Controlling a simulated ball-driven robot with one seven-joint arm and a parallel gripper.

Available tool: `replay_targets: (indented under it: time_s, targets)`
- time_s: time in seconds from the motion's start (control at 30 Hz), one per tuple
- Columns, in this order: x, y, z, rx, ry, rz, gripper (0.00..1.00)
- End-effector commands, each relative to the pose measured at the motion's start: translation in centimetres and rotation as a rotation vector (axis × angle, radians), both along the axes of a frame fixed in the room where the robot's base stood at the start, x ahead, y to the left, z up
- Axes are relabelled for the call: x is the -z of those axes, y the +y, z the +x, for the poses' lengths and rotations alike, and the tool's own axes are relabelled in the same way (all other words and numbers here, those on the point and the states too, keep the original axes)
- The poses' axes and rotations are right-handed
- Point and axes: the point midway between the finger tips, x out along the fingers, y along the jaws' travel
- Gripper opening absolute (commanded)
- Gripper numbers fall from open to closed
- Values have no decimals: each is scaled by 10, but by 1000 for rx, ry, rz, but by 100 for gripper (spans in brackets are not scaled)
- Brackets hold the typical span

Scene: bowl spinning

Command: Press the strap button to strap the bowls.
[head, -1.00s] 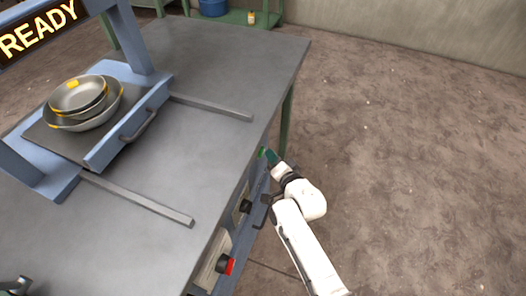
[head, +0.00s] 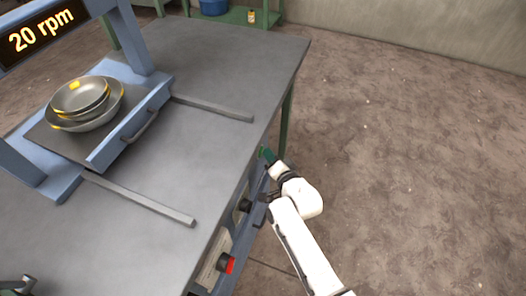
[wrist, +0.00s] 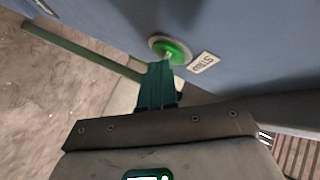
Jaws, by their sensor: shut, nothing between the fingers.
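The green button (wrist: 171,51) sits on the blue panel in the wrist view, with a small white label (wrist: 203,63) beside it that I cannot read surely. My gripper (wrist: 158,68) is shut and empty, its teal fingertips right at the button's near edge; I cannot tell how far the button is pushed in. In the head view my gripper (head: 269,157) is at the bench's right side, near the far corner. The nested metal bowls (head: 88,103) with yellow marks sit on the plate in the blue frame. The display (head: 43,31) reads "20 rpm".
The grey bench top (head: 205,150) carries two rails and the blue frame (head: 132,122) with its handle. A red button (head: 227,264) and a dark knob (head: 244,205) are on the bench's side panel. The floor to the right is clear.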

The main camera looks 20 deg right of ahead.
Motion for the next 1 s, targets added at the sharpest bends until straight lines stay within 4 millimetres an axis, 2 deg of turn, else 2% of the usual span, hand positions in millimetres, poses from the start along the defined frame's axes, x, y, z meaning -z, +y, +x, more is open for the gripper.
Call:
replay_targets:
  time_s: [0.4, 0.73, 1.0]
  targets:
    - [0, 3, 1, -3, -1, 0, 0]
    - [2, -10, -8, 1, -2, -1, 0]
    - [0, -12, -10, -1, 0, 0, 0]
